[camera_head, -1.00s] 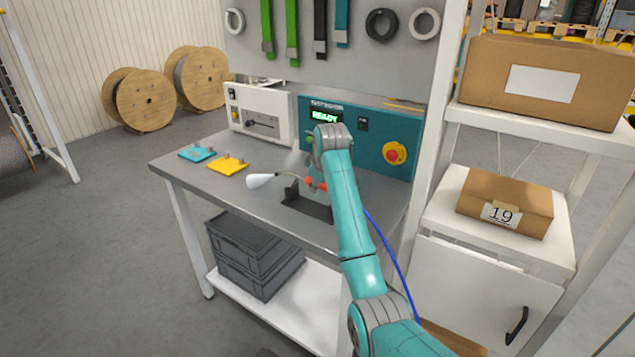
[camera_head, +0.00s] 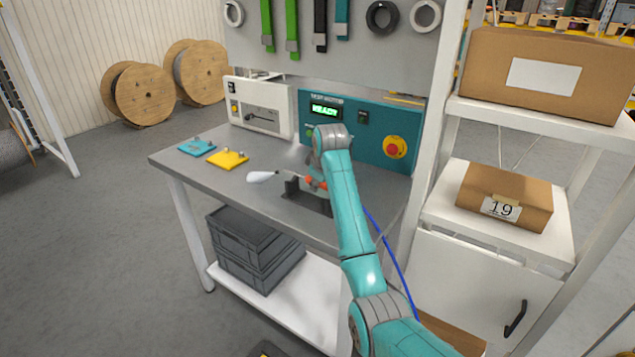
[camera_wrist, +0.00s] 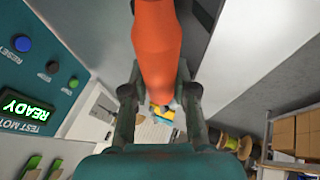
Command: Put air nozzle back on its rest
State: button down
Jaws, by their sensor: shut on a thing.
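The air nozzle has an orange handle (camera_wrist: 157,45), which fills the top middle of the wrist view. My gripper (camera_wrist: 159,68) is shut on it, with one finger along each side.
The grey bench (camera_head: 215,178) carries a blue plate (camera_head: 197,147), a yellow plate (camera_head: 228,160) and a white control box (camera_head: 262,110). A teal test panel (camera_head: 372,133) stands behind my wrist. A white shelf (camera_head: 440,213) with boxes borders the right. A blue hose (camera_head: 388,250) hangs beside my arm.

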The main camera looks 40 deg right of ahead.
jog(key=shift+f, duration=0.4)
jog(key=shift+f, duration=0.6)
jog(key=shift+c, duration=1.3)
grip_release()
jog(key=v, duration=0.8)
dwell(0.3)
dwell(0.5)
